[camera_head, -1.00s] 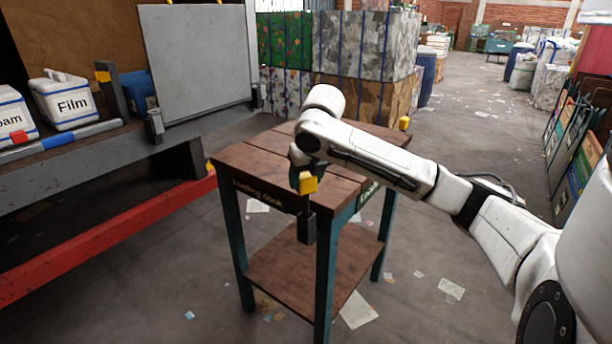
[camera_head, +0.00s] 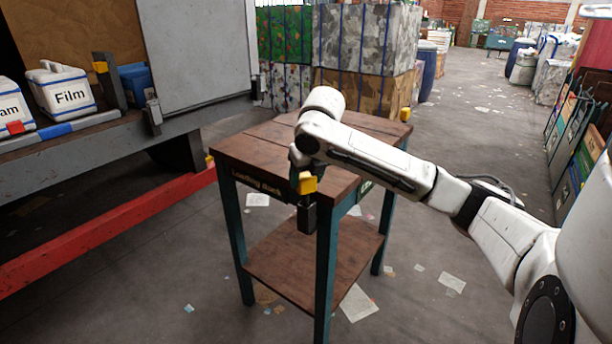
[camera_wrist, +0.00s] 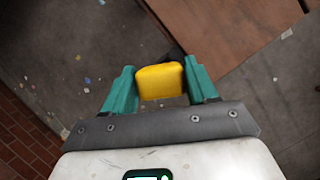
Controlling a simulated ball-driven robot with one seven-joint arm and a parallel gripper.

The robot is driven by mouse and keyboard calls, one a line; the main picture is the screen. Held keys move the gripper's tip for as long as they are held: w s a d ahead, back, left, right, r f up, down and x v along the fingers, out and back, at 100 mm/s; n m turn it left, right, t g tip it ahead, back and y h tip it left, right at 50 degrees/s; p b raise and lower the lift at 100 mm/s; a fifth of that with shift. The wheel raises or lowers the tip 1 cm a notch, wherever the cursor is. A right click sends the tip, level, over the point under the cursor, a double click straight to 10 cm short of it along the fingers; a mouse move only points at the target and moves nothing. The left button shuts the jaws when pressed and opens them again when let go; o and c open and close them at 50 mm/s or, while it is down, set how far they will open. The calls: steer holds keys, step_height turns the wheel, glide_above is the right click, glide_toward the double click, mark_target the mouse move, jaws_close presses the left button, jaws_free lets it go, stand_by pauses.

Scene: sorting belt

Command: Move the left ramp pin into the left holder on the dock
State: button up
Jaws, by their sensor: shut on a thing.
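My gripper (camera_wrist: 160,84) is shut on the yellow block-shaped head of a pin; the yellow head (camera_wrist: 159,82) sits between its teal fingers. In the head view the yellow head (camera_head: 307,184) is at the near corner of the loading dock (camera_head: 285,150), a brown wooden table with teal legs. A dark holder (camera_head: 307,219) hangs at that corner, directly below the yellow head. The pin's lower part is hidden, so I cannot tell whether it is inside the holder. My wrist hides part of the dock corner.
Another yellow head (camera_head: 405,113) shows at the dock's far right corner. At left is a grey ramp or platform (camera_head: 80,150) with white jugs (camera_head: 66,92), a dark post with a yellow part (camera_head: 101,68), and a red rail (camera_head: 110,230).

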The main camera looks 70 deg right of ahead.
steer(key=shift+f+b, duration=0.5)
steer(key=shift+f, duration=0.35)
steer(key=o, duration=1.3)
steer(key=shift+r, duration=0.1)
steer(key=shift+o, duration=0.2)
steer(key=v, duration=1)
steer(key=shift+a+r+p, duration=0.15)
steer(key=shift+r+p, duration=0.15)
steer(key=shift+r, duration=0.05)
steer(key=shift+s, duration=0.15)
